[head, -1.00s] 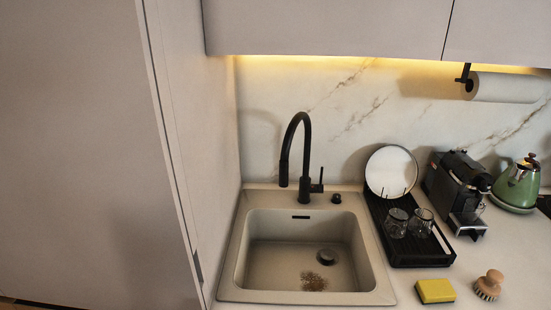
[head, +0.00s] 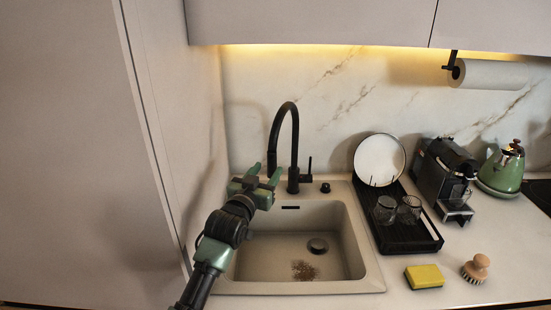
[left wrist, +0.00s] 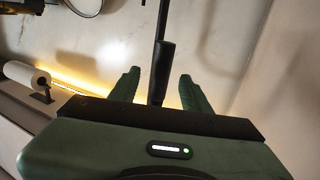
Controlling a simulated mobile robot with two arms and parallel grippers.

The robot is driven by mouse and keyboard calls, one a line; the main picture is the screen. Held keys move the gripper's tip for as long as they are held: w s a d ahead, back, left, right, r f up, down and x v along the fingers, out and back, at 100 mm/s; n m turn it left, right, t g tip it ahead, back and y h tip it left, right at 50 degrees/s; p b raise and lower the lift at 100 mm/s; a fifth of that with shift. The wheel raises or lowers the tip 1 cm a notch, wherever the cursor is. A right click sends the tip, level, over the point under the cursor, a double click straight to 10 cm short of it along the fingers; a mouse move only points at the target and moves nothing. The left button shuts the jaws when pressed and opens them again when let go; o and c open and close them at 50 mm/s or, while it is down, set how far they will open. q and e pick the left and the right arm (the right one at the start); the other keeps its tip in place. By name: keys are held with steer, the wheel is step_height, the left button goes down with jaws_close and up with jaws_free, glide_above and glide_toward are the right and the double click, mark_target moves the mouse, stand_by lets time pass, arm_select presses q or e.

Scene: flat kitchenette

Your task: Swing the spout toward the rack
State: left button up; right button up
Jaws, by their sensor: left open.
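The black spout (head: 273,143) arches from the faucet base (head: 293,178) behind the sink and hangs down on its left side. The black dish rack (head: 408,232) stands right of the sink, holding a white plate and two glasses. My left gripper (head: 265,172) is open over the sink's back left corner, close to the spout's hanging end. In the left wrist view the spout's end (left wrist: 163,68) shows between the two green fingers (left wrist: 160,92). I cannot tell whether a finger touches it. My right gripper is not in view.
The sink (head: 300,260) has brown crumbs near its drain. A yellow sponge (head: 425,277) and a brush (head: 476,268) lie right of it. A coffee machine (head: 445,180) and a green kettle (head: 502,168) stand further right. A tall panel (head: 90,150) borders the left.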

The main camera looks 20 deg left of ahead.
arm_select(q)
steer(key=shift+w+r, duration=0.25)
steer(key=shift+w, duration=0.15)
steer(key=w+p, duration=0.2)
steer(key=w, duration=0.4)
steer(key=shift+w+d, duration=0.25)
steer(key=shift+w, duration=0.15)
steer(key=shift+f, duration=0.1)
steer(key=shift+c, duration=0.3)
jaws_close()
steer(key=shift+f, duration=0.1)
stand_by(0.4)
